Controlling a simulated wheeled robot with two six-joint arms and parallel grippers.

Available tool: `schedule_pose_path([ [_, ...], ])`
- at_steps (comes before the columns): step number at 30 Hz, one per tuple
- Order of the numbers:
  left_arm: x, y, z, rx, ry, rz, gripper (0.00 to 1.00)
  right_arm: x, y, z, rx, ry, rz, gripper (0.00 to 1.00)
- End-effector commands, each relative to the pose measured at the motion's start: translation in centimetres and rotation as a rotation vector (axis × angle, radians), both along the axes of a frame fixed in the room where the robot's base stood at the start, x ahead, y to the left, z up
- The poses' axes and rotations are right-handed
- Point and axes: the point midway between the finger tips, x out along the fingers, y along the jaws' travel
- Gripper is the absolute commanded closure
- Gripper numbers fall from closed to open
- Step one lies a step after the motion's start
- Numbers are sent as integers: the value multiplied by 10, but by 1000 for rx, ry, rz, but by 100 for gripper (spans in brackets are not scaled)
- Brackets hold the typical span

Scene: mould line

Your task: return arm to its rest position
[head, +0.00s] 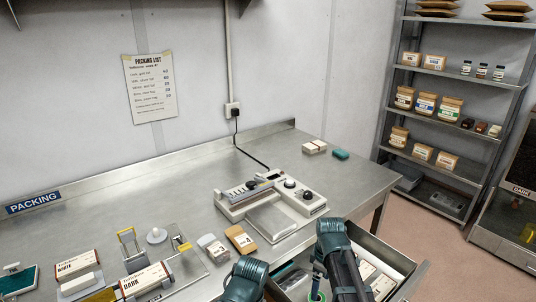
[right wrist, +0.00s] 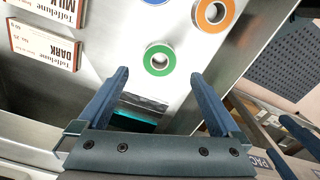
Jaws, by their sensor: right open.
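My right arm comes in at the bottom of the head view, with its right gripper (head: 317,273) low over an open drawer (head: 407,264) at the front of the steel bench. In the right wrist view the two fingers of the right gripper (right wrist: 160,76) are spread apart with nothing held between them. A green-ringed roll (right wrist: 160,59) shows beyond the fingertips, and an orange-ringed roll (right wrist: 214,13) lies farther up. My left arm shows only as a teal link at the bottom edge of the head view; its fingers are out of frame.
Toffeline boxes (right wrist: 45,46) lie left of the rolls. On the bench (head: 190,205) stand a scale-like machine (head: 270,205), small cartons (head: 240,239) and a tray of boxes at left. A shelf rack (head: 440,124) stands at right. The bench's back middle is clear.

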Motion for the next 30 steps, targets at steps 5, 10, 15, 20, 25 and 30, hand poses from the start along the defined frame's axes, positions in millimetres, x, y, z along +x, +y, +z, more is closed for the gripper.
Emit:
schedule_pose_path([
  [5, 0, 0, -30, 0, 0, 0, 0, 0, 0, -30, 0, 0, 0, 0],
  [10, 0, 0, -49, 0, 0, 0, 0, 0, 0, -49, 0, 0, 0, 0],
  [15, 0, 0, -65, 0, 0, 0, 0, 0, 0, -65, 0, 0, 0, 0],
  [20, 0, 0, -68, 0, 0, -1, 0, 0, 0, -68, 0, 0, 0, 0],
  [25, 0, 0, -46, 0, 0, 0, 0, 0, 0, -46, 0, 0, 0, 0],
  [30, 0, 0, -26, 0, 0, 0, 0, 0, 0, -26, 0, 0, 0, 0],
])
